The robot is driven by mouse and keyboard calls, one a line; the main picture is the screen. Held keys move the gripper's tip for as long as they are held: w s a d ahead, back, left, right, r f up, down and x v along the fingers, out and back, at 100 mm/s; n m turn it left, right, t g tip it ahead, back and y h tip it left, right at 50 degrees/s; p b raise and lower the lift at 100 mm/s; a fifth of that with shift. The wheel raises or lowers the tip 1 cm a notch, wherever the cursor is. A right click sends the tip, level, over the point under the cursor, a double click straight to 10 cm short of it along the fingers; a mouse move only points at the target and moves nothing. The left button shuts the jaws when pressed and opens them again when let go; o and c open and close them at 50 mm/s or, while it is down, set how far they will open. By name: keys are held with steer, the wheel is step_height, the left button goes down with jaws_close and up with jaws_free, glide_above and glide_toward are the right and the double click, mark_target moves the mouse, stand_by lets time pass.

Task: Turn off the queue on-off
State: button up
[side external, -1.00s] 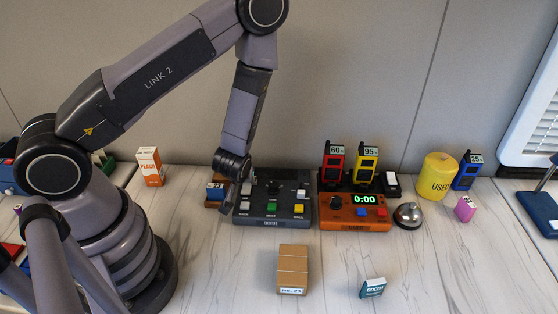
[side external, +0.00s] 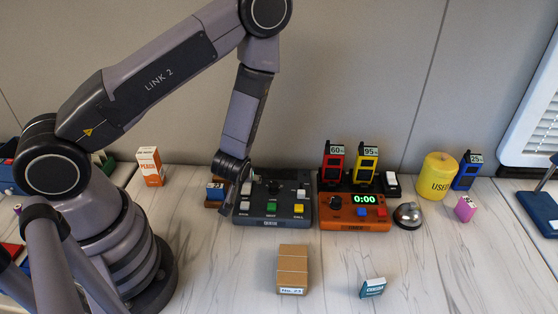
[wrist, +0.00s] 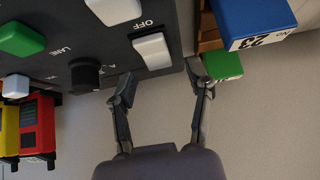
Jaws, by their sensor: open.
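The dark grey control box (side external: 271,222) stands on the table, left of the orange timer box. Its white rocker switch (wrist: 152,51) sits near the box's edge in the wrist view, beside the printed word OFF. It also shows at the box's back left in the side external view (side external: 247,188). My gripper (wrist: 162,75) is open and empty, its fingertips apart just short of the switch and the box edge. In the side external view, my gripper (side external: 241,173) is over the box's back left corner. I cannot tell which way the switch is tilted.
A black knob (wrist: 85,74) marked LANE and a green button (wrist: 20,38) are on the same box. A blue block marked 23 (wrist: 252,18) stands close beside it. The orange timer (side external: 354,224) is to the right. The front table is mostly clear around a tan box (side external: 292,265).

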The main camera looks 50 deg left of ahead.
step_height(320, 180, up, 10)
steer(key=shift+f, duration=0.2)
stand_by(0.3)
step_height(320, 180, up, 8)
steer(key=m+t+h, duration=0.1)
steer(key=h, duration=0.3)
glide_above(248, 187)
steer(key=w+d, duration=0.2)
steer(key=d, duration=0.2)
steer(key=s+d+r+m+h, duration=0.3)
steer(key=s+r+m, duration=0.15)
steer(key=r, duration=0.65)
steer(key=s+a+r+m, duration=0.1)
steer(key=s+r, duration=0.3)
steer(key=s, duration=0.4)
steer(key=s+a+r+m+g+y, duration=0.1)
steer(key=s+a+r+m, duration=0.1)
steer(key=s, duration=0.6)
steer(key=shift+s+a+r, duration=0.15)
steer(key=shift+a+r, duration=0.3)
steer(key=shift+r, duration=0.45)
steer(key=shift+o, duration=0.4)
steer(key=shift+m, duration=0.25)
